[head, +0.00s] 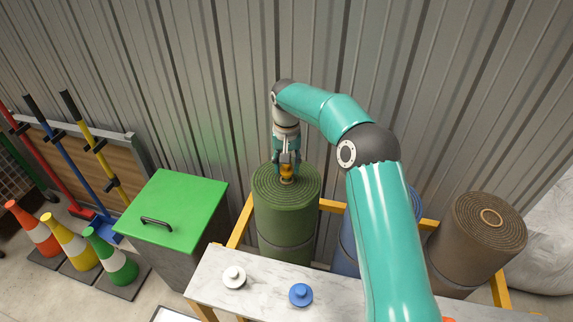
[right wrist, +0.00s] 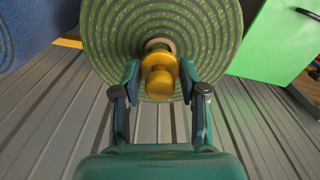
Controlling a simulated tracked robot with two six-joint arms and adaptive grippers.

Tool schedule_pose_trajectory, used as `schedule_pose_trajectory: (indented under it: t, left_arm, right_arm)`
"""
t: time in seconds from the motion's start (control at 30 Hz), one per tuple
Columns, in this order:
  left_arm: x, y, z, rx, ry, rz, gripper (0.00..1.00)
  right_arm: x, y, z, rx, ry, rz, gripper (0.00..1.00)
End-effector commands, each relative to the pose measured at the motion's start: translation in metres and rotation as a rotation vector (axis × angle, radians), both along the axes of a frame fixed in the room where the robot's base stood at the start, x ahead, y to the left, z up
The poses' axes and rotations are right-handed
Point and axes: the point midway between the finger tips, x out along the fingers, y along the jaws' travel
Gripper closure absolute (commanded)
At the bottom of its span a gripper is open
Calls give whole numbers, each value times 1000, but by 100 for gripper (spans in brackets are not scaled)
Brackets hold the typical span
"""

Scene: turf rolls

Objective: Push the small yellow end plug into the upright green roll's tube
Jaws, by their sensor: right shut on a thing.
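The green roll (head: 287,218) stands upright in the yellow-framed rack, its spiral end facing up. The small yellow end plug (head: 287,173) is at the middle of that end. My right gripper (head: 287,162) points down over the roll and is shut on the plug. In the right wrist view the plug (right wrist: 159,82) sits between the two fingers, its knob toward the camera. The tan tube rim (right wrist: 157,44) shows just behind the plug, which covers most of the opening. I cannot tell how deep the plug sits. My left gripper is out of view.
A brown roll (head: 478,240) and a mostly hidden blue roll (head: 347,240) stand to the right. A white plug (head: 233,277) and a blue plug (head: 301,294) rest on the marble-topped table (head: 262,285). A green-lidded bin (head: 180,205) stands left.

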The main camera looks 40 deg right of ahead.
Motion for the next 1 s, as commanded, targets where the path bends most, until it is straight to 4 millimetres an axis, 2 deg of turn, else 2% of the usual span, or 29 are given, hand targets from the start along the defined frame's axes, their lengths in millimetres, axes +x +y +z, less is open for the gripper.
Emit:
schedule_pose_trajectory:
  t: [1.0]
  left_arm:
    - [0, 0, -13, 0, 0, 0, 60]
  right_arm:
    - [0, 0, -23, 0, 0, 0, 91]
